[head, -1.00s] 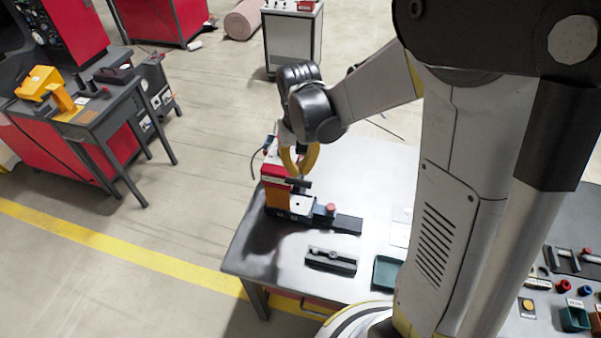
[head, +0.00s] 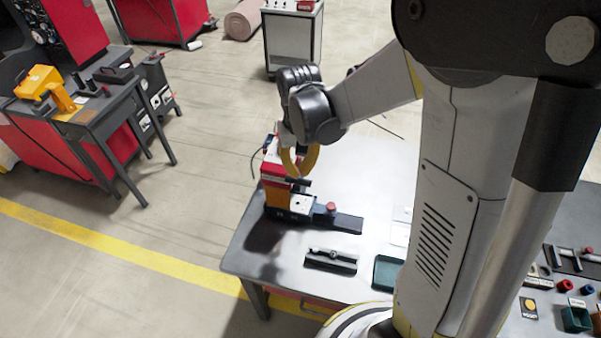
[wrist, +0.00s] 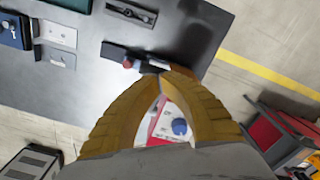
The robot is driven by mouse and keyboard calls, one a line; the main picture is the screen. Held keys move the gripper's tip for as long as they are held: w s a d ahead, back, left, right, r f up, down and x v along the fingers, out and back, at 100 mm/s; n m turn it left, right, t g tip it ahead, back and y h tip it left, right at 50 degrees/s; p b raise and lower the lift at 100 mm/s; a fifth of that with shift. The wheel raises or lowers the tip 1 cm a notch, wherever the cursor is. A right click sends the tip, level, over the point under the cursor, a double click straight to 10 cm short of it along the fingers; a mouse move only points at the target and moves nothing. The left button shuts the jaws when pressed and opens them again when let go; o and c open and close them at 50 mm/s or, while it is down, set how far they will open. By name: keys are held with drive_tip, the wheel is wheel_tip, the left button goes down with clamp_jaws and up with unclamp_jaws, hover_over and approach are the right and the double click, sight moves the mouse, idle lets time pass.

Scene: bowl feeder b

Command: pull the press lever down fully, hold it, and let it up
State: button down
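The press (head: 275,172), red and orange on a dark base, stands near the left end of the grey table. Its dark lever (head: 304,183) sticks out to the right near the top of the orange part. My gripper (head: 296,175) points down over the press. Its yellow fingers come together at the tips (wrist: 163,73), with a gap only higher up between them. The tips are right at the lever; whether they touch it I cannot tell. In the wrist view, the press's red top with a blue knob (wrist: 179,126) shows through the gap, and the fingers hide most of the lever.
A red knob (head: 331,208) stands on the press's dark base rail (head: 345,223). A black fixture (head: 331,261) and a green tray (head: 388,271) lie in front on the table (head: 290,283). Another bench (head: 100,105) stands apart at the left.

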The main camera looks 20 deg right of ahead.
wheel_tip(320, 180, down, 11)
drive_tip(key=b, duration=0.9)
drive_tip(key=shift+s+a+r, duration=0.15)
drive_tip(key=shift+s, duration=0.1)
idle(0.6)
idle(0.4)
drive_tip(key=shift+w+r+p, duration=0.15)
drive_tip(key=shift+r+p, duration=2.25)
drive_tip(key=shift+r, duration=1.05)
drive_tip(key=shift+w+r+p, duration=0.1)
drive_tip(key=shift+r+p, duration=2.25)
drive_tip(key=shift+r, duration=1.05)
drive_tip(key=shift+s+f+b, duration=0.15)
drive_tip(key=shift+s+b, duration=0.05)
drive_tip(key=shift+b, duration=0.4)
drive_tip(key=s+f+n+t+b, duration=0.1)
drive_tip(key=s+f+t+b, duration=0.6)
drive_tip(key=s+b, duration=0.5)
drive_tip(key=f+b, duration=0.1)
drive_tip(key=b, duration=0.5)
drive_tip(key=shift+s+f, duration=0.15)
